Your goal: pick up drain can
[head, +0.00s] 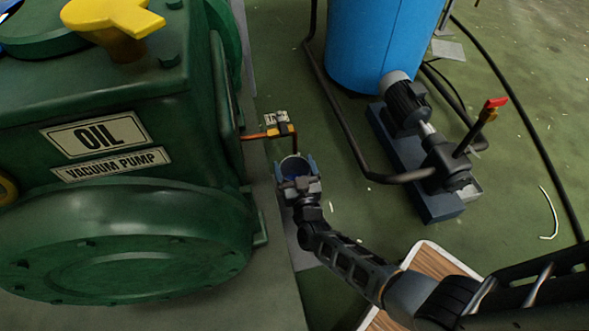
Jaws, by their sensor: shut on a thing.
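The drain can (295,165) is a small round can with a pale rim and a dark blue inside, seen from above in the head view. It is below the end of the bent drain pipe (295,147), beside the green pump. My gripper (296,175) is shut on the can, with a blue-grey finger on each side of it. My wrist hides the near part of the can. I cannot tell whether the can touches the surface below.
The green oil vacuum pump (110,130) fills the left. A copper-coloured pipe with a tagged valve (277,126) sticks out just above the can. A blue tank (380,40) and a motor pump (425,135) stand to the right. A wood-topped table (435,262) is at the lower right.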

